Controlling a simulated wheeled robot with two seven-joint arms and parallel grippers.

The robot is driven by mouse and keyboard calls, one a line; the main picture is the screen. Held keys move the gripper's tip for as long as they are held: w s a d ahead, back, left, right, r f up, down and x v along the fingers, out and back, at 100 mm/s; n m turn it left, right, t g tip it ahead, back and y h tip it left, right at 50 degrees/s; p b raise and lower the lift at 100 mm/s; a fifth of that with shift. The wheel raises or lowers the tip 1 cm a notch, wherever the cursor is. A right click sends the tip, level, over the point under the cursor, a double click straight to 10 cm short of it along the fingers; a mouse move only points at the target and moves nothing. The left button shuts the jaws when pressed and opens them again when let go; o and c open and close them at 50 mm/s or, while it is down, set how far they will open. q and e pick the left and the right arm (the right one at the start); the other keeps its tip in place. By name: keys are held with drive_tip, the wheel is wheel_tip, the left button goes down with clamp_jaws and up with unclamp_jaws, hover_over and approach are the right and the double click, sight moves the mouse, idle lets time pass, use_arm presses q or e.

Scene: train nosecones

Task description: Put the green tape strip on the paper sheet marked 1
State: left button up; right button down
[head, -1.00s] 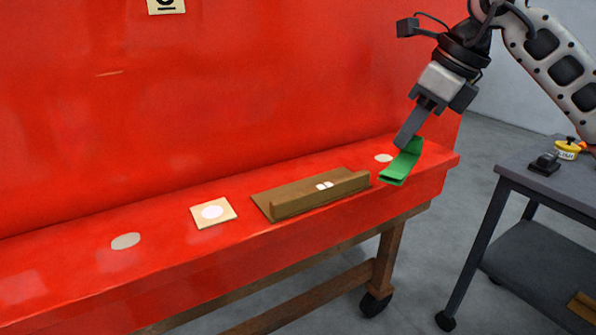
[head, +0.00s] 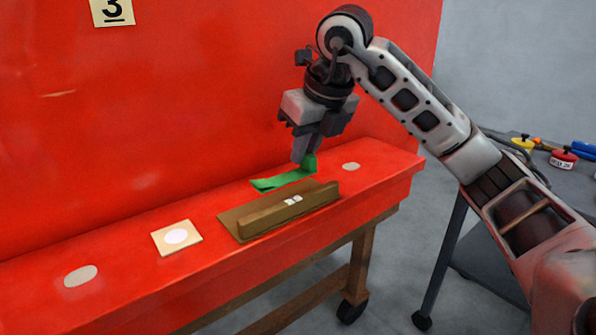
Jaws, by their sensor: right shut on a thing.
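The green tape strip (head: 283,181) is held by my right gripper (head: 306,160), which is shut on its right end. The strip hangs just above or touches the red ledge, behind the brown wooden block; I cannot tell whether it touches. No sheet marked 1 shows in this view. My left gripper is not in view.
The red ledge (head: 120,290) carries a brown angled wooden block (head: 290,207), a square tan card with a white disc (head: 177,238), and pale round spots. A dark cart with colored items, including a red-topped pot (head: 563,158), stands at the right.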

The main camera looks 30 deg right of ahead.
sight(300, 168)
drive_tip(key=shift+w+a+f, duration=0.3)
drive_tip(key=shift+a+f, duration=0.1)
drive_tip(key=shift+f, duration=0.15)
drive_tip(key=shift+w+f, duration=0.15)
drive_tip(key=shift+f, duration=1.6)
drive_tip(key=shift+a, duration=0.1)
drive_tip(key=c, duration=1.4)
unclamp_jaws()
drive_tip(key=shift+f, duration=0.1)
drive_tip(key=shift+c, duration=0.2)
